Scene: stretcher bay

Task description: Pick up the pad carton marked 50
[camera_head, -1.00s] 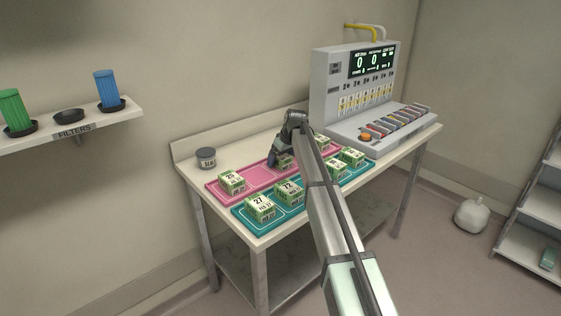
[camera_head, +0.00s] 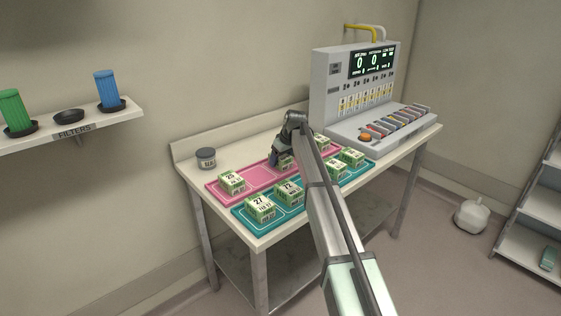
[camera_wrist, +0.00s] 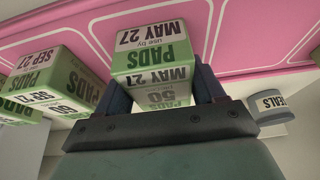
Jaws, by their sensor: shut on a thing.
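The pad carton marked 50 (camera_wrist: 160,75) is green and white and reads "PADS" and "MAY 27" in the wrist view. My gripper (camera_wrist: 165,92) is shut on it, with one dark finger on each side.
Another pad carton marked SEP 27 (camera_wrist: 55,80) is close beside the held one. The pink tray (camera_head: 257,177) and teal tray (camera_head: 310,197) hold several cartons. A grey tin (camera_head: 206,158) stands left. A large counter machine (camera_head: 360,85) stands at the table's right.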

